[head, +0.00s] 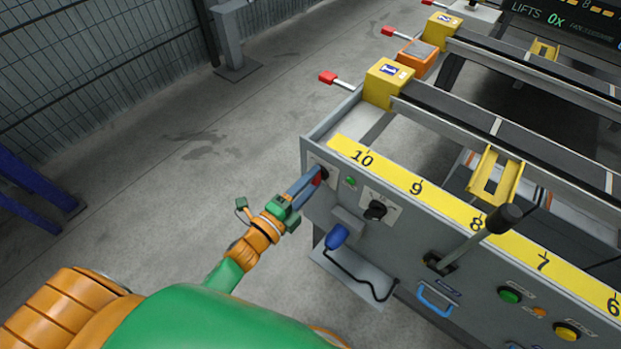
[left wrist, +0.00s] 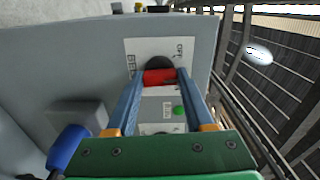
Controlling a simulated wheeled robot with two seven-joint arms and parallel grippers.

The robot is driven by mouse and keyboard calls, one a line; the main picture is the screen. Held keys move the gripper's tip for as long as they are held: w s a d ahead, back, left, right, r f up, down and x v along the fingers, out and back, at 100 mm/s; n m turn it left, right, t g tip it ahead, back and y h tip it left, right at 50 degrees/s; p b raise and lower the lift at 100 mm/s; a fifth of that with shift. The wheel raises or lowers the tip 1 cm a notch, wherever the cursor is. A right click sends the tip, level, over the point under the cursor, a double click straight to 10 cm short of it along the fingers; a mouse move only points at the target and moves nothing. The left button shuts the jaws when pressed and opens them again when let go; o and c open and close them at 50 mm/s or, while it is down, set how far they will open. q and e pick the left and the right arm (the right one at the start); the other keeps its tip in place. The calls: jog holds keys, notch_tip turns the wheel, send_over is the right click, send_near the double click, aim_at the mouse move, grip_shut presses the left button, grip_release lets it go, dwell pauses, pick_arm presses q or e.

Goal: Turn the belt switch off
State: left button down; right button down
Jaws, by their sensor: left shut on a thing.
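A rotary switch with a red handle (left wrist: 158,77) on a black round base (left wrist: 159,63) sits on a white label plate (left wrist: 135,50) at the left end of the table's front panel. My left gripper (head: 317,177) reaches the panel from the lower left. Its two blue fingers are shut on the red handle, one on each side, as the left wrist view (left wrist: 158,84) shows. The fingers partly hide the switch in the head view. My right gripper is not in view.
A yellow numbered scale (head: 440,200) runs along the top edge. The floor at left is clear.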

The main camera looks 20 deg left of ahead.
pick_arm(q)
jog(key=n+p, duration=0.1)
jog(key=n, duration=0.3)
jog(key=shift+n+p, duration=0.45)
jog(key=shift+n, duration=1.55)
jog(key=shift+c, duration=1.4)
grip_release()
jog(key=shift+s, duration=0.1)
jog(key=v, duration=0.7)
